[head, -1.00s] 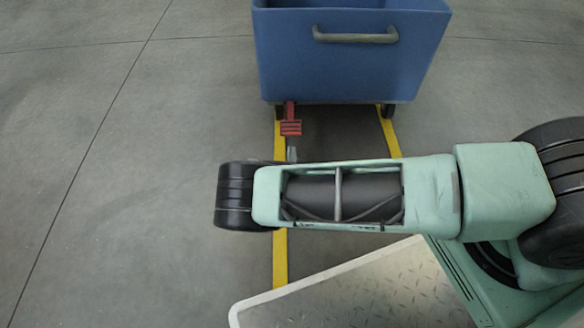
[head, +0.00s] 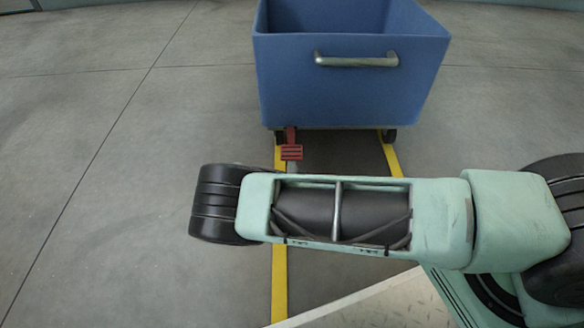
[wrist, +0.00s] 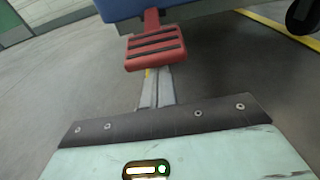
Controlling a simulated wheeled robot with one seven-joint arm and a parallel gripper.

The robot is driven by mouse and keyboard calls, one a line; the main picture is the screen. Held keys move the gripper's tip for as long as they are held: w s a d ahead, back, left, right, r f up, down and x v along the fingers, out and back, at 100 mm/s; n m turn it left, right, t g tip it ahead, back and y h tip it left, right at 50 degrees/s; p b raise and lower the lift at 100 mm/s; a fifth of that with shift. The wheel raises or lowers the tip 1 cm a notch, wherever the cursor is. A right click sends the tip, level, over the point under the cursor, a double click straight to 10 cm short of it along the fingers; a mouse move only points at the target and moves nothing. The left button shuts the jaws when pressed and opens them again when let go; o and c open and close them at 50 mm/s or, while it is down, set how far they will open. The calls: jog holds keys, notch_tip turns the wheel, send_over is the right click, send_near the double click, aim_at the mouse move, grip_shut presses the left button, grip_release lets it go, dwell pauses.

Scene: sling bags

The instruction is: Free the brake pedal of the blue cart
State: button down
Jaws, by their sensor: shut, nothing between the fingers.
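The blue cart (head: 350,85) stands ahead with a grey handle on its near side. Its red brake pedal (head: 291,152) juts out at the cart's lower left, above the floor. In the wrist view the pedal (wrist: 155,47) is a ribbed red plate on a red arm, at the top middle. My gripper (wrist: 158,76) is shut and empty, its grey fingers pointing at the pedal. The fingertips meet the pedal's lower edge in the picture, and their very ends seem hidden by it. I cannot tell whether they touch. My arm hides most of the gripper in the head view.
Yellow floor lines (head: 279,285) run from under the cart towards me. A dark wheel (wrist: 304,16) of the cart shows at the upper right of the wrist view. The grey floor to the left is clear.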

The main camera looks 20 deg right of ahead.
aim_at(292, 152)
jog(key=r+g+p, duration=0.1)
jog(key=p, duration=0.3)
jog(key=r+g+p, duration=0.1)
jog(key=r+p, duration=0.1)
jog(key=p, duration=0.2)
jog(key=r+y+p, duration=0.1)
jog(key=p, duration=0.3)
jog(key=shift+s+r+g, duration=0.25)
jog(key=shift+r+g, duration=0.05)
jog(key=shift+g, duration=0.1)
notch_tip(292, 152, up, 3)
jog(key=g+p, duration=0.2)
jog(key=p, duration=0.6)
jog(key=shift+f+y, duration=0.2)
jog(key=shift+y, duration=0.1)
jog(key=shift+a+g+p, duration=0.1)
jog(key=shift+g+p, duration=0.2)
jog(key=shift+p, duration=0.2)
jog(key=shift+w, duration=0.15)
